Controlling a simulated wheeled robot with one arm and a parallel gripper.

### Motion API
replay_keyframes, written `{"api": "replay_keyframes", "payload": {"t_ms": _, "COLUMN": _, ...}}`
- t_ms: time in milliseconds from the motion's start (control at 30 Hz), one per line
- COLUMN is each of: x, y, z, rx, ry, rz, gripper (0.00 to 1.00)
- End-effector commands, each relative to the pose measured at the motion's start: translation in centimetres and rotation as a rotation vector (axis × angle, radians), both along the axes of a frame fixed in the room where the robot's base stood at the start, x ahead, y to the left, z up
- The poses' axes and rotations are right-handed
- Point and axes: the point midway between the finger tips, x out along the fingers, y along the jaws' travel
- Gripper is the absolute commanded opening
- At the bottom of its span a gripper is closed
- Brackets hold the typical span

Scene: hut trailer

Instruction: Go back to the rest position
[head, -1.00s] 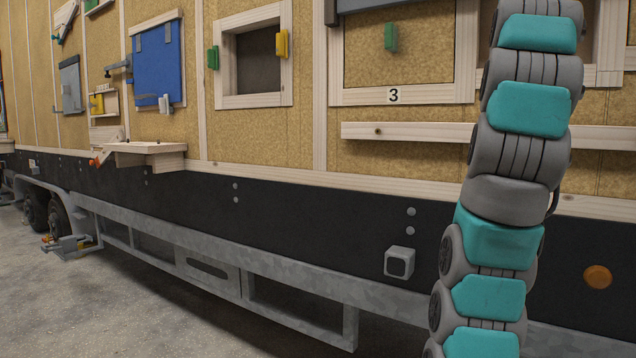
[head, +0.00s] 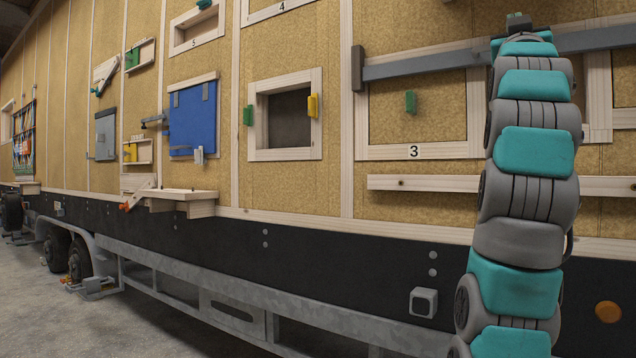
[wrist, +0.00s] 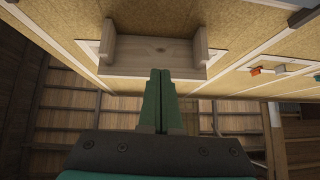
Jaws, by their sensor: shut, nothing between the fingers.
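My gripper (wrist: 160,102) shows in the wrist view as two dark green fingers lying side by side with no gap and nothing between them. They point up towards a pale wooden shelf-like piece (wrist: 155,55) with two side brackets on the tan wall; I cannot tell whether they touch it. In the head view my grey and teal arm stands upright at the right, in front of the trailer wall, and the gripper's fingers cannot be made out there.
The tan trailer wall carries a framed opening (head: 290,118), a blue panel (head: 192,122), a small wooden shelf (head: 182,196) and a long grey bar (head: 430,66). A wooden rail (head: 430,184) runs behind my arm. Concrete floor (head: 60,325) is clear at lower left.

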Motion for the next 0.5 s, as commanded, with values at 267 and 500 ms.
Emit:
{"api": "replay_keyframes", "payload": {"t_ms": 267, "x": 4.4, "y": 0.0, "z": -0.8, "rx": 0.044, "ry": 0.137, "rz": 0.055, "gripper": 0.00}}
{"api": "replay_keyframes", "payload": {"t_ms": 500, "x": 10.3, "y": 1.1, "z": -4.0, "rx": 0.104, "ry": 0.354, "rz": 0.139, "gripper": 0.00}}
